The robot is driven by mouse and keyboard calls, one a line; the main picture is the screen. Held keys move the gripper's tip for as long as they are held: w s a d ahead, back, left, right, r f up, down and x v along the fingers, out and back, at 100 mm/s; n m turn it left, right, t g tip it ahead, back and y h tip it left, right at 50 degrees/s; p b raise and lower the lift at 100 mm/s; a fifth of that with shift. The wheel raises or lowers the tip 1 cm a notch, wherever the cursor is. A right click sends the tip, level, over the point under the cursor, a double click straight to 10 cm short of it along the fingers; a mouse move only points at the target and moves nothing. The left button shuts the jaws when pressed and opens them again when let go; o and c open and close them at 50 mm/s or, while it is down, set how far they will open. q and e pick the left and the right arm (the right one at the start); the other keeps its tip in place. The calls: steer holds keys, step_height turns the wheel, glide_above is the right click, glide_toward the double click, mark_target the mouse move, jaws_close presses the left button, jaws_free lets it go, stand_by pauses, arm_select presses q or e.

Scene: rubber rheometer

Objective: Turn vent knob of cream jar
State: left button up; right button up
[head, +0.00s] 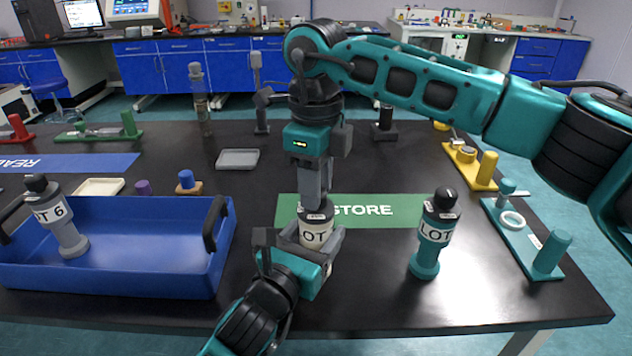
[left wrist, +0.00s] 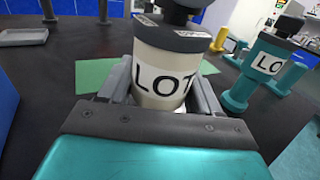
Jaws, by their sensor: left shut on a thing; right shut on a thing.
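The cream jar (head: 317,230) stands upright on the table at the front edge of the green STORE mat (head: 375,210). It has a dark lid and a LOT label. My left gripper (head: 308,242) is shut around its body from the front. The jar also fills the middle of the left wrist view (left wrist: 165,75), between the two fingers. My right gripper (head: 316,196) comes straight down from above and is shut on the jar's dark vent knob (left wrist: 180,8). The knob is mostly hidden by the fingers in the head view.
A teal jar (head: 434,235) stands close to the right. A blue tray (head: 130,270) at the left holds a grey jar (head: 57,215). A teal fixture (head: 522,238) and a yellow fixture (head: 470,165) line the right edge. A grey dish (head: 238,159) lies behind.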

steer(key=shift+m, duration=2.2)
steer(key=o, duration=1.1)
steer(key=shift+c, duration=0.2)
steer(key=shift+r, duration=0.1)
step_height(320, 180, up, 12)
arm_select(q)
steer(key=o, duration=1.2)
